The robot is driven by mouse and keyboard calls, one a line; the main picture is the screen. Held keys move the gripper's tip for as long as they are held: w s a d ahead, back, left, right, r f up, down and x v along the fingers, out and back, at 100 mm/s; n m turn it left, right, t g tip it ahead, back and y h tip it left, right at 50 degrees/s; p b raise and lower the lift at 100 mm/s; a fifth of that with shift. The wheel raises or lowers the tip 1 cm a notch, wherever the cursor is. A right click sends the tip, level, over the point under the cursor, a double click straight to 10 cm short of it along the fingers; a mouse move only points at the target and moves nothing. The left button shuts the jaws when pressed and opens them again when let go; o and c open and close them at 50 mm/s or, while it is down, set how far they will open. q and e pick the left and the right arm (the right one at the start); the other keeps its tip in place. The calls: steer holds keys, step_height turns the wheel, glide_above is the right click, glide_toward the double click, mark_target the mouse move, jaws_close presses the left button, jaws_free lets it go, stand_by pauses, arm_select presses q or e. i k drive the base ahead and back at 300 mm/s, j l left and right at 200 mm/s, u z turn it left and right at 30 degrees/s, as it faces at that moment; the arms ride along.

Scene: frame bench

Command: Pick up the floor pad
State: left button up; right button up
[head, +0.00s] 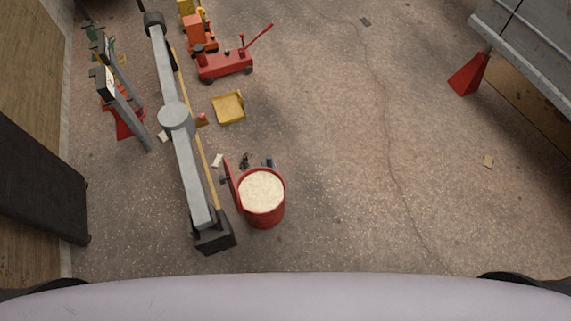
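I cannot tell for sure which thing is the floor pad. A small flat dark piece (365,21) lies on the floor near the top. A small white piece (217,160) lies beside the red drum. A yellow square tray-like thing (229,107) sits on the floor right of the long grey beam. Neither of my grippers is in view.
A long grey beam machine (187,165) stands at the left. Beside it is an open red drum (263,209) with pale filling. A red floor jack (225,64) stands behind. A red stand (468,74) is under a grey body at right. The middle floor is clear.

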mark_target(269, 162)
steer(key=i+l+z, duration=0.35)
steer(key=l, duration=0.2)
steer(key=i+l+z, duration=0.2)
steer(key=l+z, duration=0.15)
steer(key=l, duration=0.2)
steer(key=i+l+z, duration=0.35)
steer(key=i+l+u, duration=0.1)
steer(key=i+u, duration=0.15)
steer(key=i, duration=0.15)
steer(key=i+l+u, duration=0.25)
steer(key=i, duration=0.15)
steer(key=i+u, duration=0.25)
steer(key=u, duration=0.25)
steer(key=i+u, duration=0.25)
steer(key=u, duration=0.25)
steer(key=i+l+u, duration=0.1)
steer(key=u, duration=0.35)
steer(key=i+l+u, duration=0.25)
steer(key=u, duration=0.25)
steer(key=i, duration=0.05)
